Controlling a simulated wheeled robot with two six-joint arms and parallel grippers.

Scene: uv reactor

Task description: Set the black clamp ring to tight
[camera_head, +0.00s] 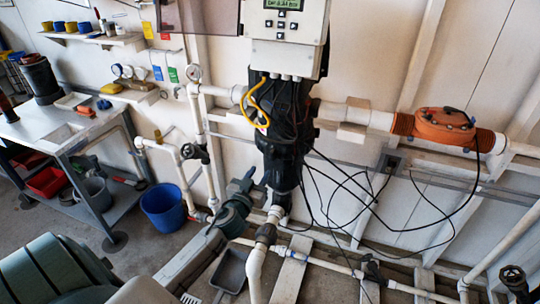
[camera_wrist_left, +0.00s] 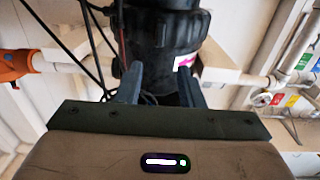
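The black clamp ring (camera_head: 284,140) appears to be the wide band around the lower part of the black upright reactor body (camera_head: 285,172); its exact edges are hard to tell from the dark body. In the left wrist view, a ribbed black band (camera_wrist_left: 160,38) fills the top centre, with a small white and magenta label (camera_wrist_left: 186,61) at its lower edge. My left gripper (camera_head: 257,180) is open and empty at the lower left of the reactor. In the left wrist view, its two fingers (camera_wrist_left: 158,83) stand apart with the black body beyond and between them. My right gripper is out of view.
A grey control box (camera_head: 289,30) hangs above the reactor. Black cables (camera_head: 335,190) loop at its right, near an orange fitting (camera_head: 444,126) on a white pipe. A yellow cable (camera_head: 256,108), gauge pipework and a blue bucket (camera_head: 163,208) are at the left.

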